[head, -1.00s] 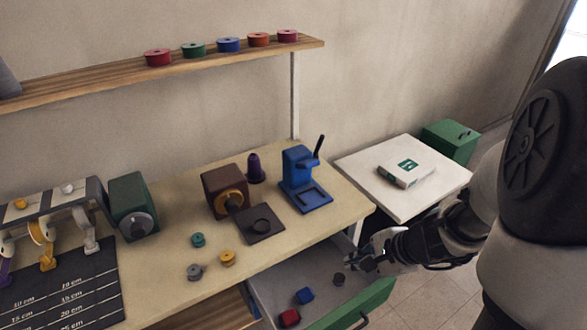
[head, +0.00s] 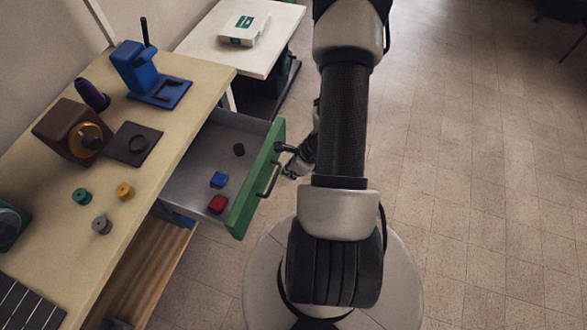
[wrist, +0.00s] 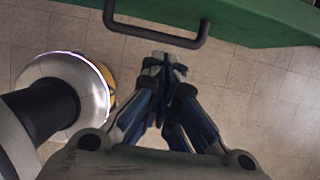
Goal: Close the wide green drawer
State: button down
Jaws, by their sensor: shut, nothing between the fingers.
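The wide green drawer (head: 257,182) stands pulled out from under the workbench, its green front and dark bar handle (head: 269,180) facing right. Inside it lie a blue block (head: 218,180), a red block (head: 217,204) and a small dark round piece (head: 239,149). My gripper (head: 292,168) is outside the drawer, close to the far part of its front. In the wrist view the closed fingertips (wrist: 165,62) are just below the handle (wrist: 160,36) in the picture, by the green front (wrist: 250,20). Whether they touch it I cannot tell.
The workbench (head: 150,185) carries a blue press (head: 140,70), a brown machine (head: 72,130) and several spools. A white side table (head: 270,50) with a flat box (head: 243,30) stands beyond the drawer.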

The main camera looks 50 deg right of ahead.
aim_at(276, 176)
jog(key=w+f, duration=0.1)
jog(key=w+a+f, duration=0.1)
jog(key=w+f, duration=0.1)
jog(key=shift+w+a+b, duration=0.25)
jog(key=shift+w+b, duration=0.15)
jog(key=shift+w+a+r, duration=0.1)
jog(key=shift+w+a, duration=0.05)
jog(key=shift+w, duration=0.4)
